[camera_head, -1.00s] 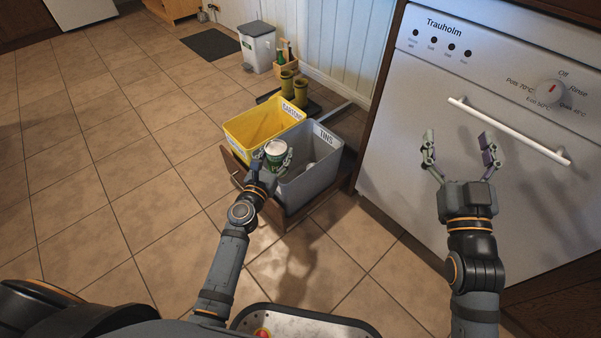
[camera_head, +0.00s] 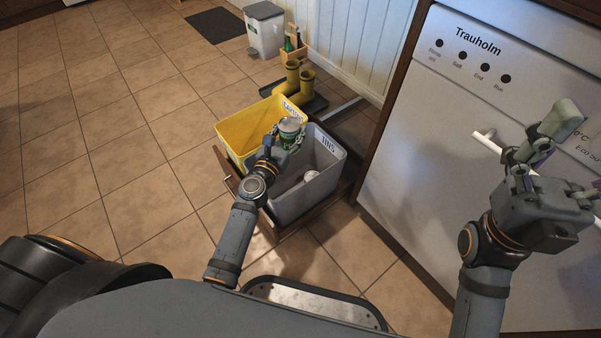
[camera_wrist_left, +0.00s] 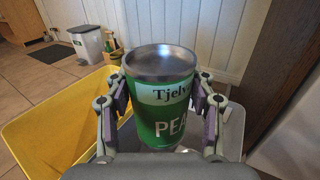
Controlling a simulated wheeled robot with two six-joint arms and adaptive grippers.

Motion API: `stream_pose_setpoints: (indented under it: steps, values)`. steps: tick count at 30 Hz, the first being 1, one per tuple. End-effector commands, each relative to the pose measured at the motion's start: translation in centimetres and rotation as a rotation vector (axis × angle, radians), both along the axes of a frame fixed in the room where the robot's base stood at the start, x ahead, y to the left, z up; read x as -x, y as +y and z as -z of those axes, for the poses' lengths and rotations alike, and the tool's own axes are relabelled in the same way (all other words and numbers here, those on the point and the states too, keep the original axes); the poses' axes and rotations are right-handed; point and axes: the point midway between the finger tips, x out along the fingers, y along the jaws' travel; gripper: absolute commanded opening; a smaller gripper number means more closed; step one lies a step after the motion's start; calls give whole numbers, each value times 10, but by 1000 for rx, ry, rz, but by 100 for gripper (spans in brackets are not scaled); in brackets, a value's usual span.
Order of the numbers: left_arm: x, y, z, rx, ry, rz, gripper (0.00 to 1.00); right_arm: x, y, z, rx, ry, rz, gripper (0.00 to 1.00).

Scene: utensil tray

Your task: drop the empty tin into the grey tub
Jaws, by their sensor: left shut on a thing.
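The tin (camera_head: 289,131) is green with a pale band and a bare metal end facing up. My left gripper (camera_head: 285,137) is shut on it, one finger on each side. In the left wrist view the tin (camera_wrist_left: 161,100) stands nearly upright between the fingers. The grey tub (camera_head: 309,192), labelled TINS, is beside and below the tin. The tin overlaps the side of the grey tub nearest the yellow tub in the head view. I cannot tell its exact height above the rim. My right gripper (camera_head: 545,150) is open and empty in front of the white appliance.
The yellow tub (camera_head: 240,130), labelled CARTONS, stands against the grey tub in a pulled-out drawer. A metal-looking item (camera_head: 311,176) lies inside the grey tub. Yellow boots (camera_head: 293,80), a pedal bin (camera_head: 265,33) and the dishwasher (camera_head: 440,150) stand around. Floor at left is clear.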

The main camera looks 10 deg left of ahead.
Motion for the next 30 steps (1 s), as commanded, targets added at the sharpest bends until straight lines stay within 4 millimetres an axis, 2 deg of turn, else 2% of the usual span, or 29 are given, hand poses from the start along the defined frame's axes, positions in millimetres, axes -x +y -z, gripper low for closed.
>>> stream_pose_setpoints:
  steps: [15, 24, 25, 30]
  values:
    - [0, 0, 59, 0, -1, 0, 24, -3, 3, 59, 11, 7, 31, 82]
    - [0, 0, 59, 0, -1, 0, 24, -4, 4, 59, 15, 10, 33, 82]
    - [0, 0, 59, 0, -1, 0, 58, -4, 4, 59, 15, 10, 33, 82]
    - [0, 0, 59, 0, -1, 0, 81, -4, 4, 59, 16, 9, 33, 82]
